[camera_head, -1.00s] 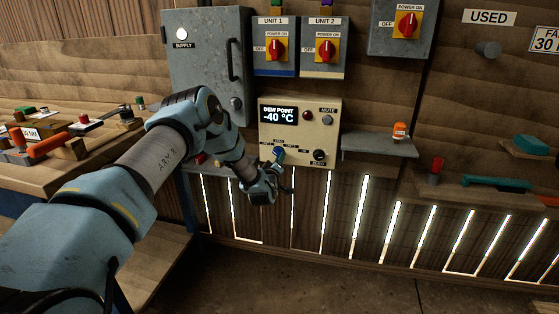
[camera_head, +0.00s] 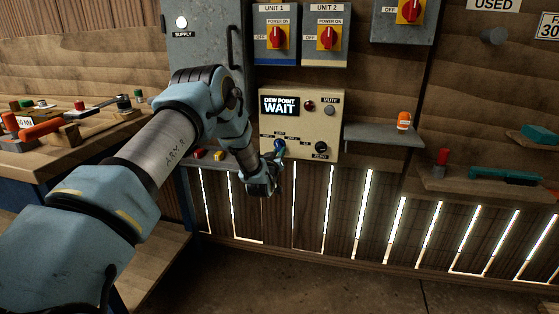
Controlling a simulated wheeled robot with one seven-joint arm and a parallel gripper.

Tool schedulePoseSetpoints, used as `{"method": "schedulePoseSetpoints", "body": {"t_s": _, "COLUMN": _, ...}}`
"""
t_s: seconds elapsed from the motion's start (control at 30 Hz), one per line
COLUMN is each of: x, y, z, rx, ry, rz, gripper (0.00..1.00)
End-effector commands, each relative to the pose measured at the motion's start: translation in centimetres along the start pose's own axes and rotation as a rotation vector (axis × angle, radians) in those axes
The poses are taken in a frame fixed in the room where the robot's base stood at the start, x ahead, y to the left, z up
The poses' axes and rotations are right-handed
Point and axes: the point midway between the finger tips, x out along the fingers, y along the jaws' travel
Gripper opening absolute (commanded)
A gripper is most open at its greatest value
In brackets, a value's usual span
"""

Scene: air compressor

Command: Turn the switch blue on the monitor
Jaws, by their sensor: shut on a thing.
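The monitor (camera_head: 325,135) is a beige box on the wall, with a dark screen (camera_head: 284,105) that reads "DEW POINT WAIT". The blue switch (camera_head: 280,146) is a small knob at the lower left of its face, with small labels around it. My gripper (camera_head: 278,158) reaches up to it from below left and is shut on it. The fingers are small and dark here and partly hide the knob. Its exact pointer direction is too small to tell.
A black knob (camera_head: 321,148) sits right of the blue switch, with a red light (camera_head: 309,105) and a grey mute button (camera_head: 329,110) above. Two red-handled power switches (camera_head: 277,37) hang above the monitor. A grey shelf (camera_head: 384,135) with an orange item juts out at right.

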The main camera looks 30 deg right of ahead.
Motion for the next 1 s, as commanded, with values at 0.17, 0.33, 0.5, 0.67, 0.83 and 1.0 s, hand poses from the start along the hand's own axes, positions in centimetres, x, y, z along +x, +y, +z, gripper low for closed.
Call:
{"method": "schedulePoseSetpoints", "body": {"t_s": 0.17, "x": 0.0, "y": -0.4, "z": 0.4, "rx": 0.168, "ry": 0.001, "rz": 0.001, "gripper": 0.00}}
{"method": "schedulePoseSetpoints", "body": {"t_s": 0.33, "x": 0.0, "y": -0.6, "z": 0.4, "rx": 0.330, "ry": 0.000, "rz": 0.001, "gripper": 0.00}}
{"method": "schedulePoseSetpoints", "body": {"t_s": 0.5, "x": 0.0, "y": -0.8, "z": 0.2, "rx": 0.491, "ry": 0.001, "rz": 0.001, "gripper": 0.00}}
{"method": "schedulePoseSetpoints", "body": {"t_s": 0.67, "x": 0.0, "y": -1.1, "z": 0.1, "rx": 0.643, "ry": 0.000, "rz": 0.000, "gripper": 0.00}}
{"method": "schedulePoseSetpoints", "body": {"t_s": 0.83, "x": 0.0, "y": -1.2, "z": -0.1, "rx": 0.801, "ry": 0.001, "rz": 0.000, "gripper": 0.00}}
{"method": "schedulePoseSetpoints", "body": {"t_s": 1.0, "x": 0.0, "y": -1.4, "z": -0.3, "rx": 0.942, "ry": 0.000, "rz": 0.000, "gripper": 0.00}}
